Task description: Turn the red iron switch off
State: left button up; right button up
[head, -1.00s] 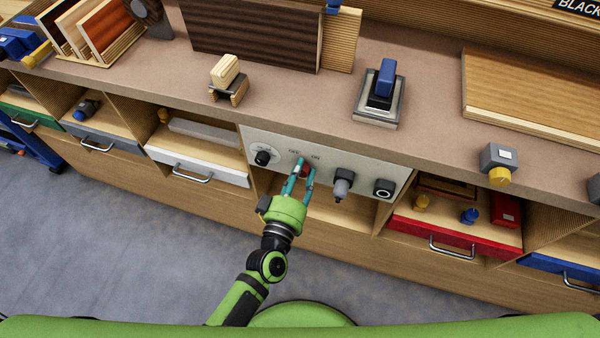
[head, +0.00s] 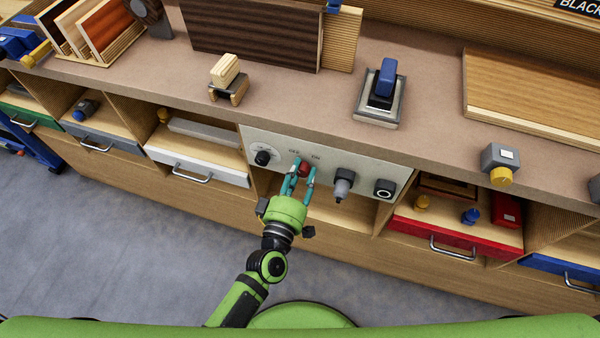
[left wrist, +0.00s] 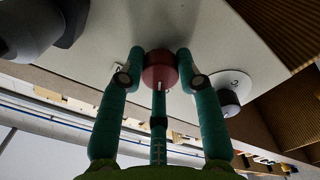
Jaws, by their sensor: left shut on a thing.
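The red iron switch (head: 304,168) is a round red knob on the light control panel (head: 330,161), below the printed OFF and ON labels. My left gripper (head: 302,178) has its teal fingers shut around this knob. In the left wrist view the red knob (left wrist: 160,68) sits between the fingertips of the left gripper (left wrist: 160,78), with a small white mark on its lower side. The fingers partly hide the knob in the head view, so I cannot tell which label it points to. My right gripper is not in view.
A black dial (head: 263,158) is left of the switch on the panel. A grey plug-like part (head: 342,186) and a black round socket (head: 384,188) are to the right. An open red drawer (head: 455,236) juts out further right, a white drawer (head: 197,165) at left.

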pick_arm(q)
jog(key=shift+s+d+f, duration=0.2)
jog(key=shift+f, duration=0.1)
jog(key=o, duration=1.1)
jog(key=shift+o, duration=0.2)
jog(key=shift+w+r, duration=0.1)
jog(key=v, duration=1.2)
jog(key=shift+r, duration=0.1)
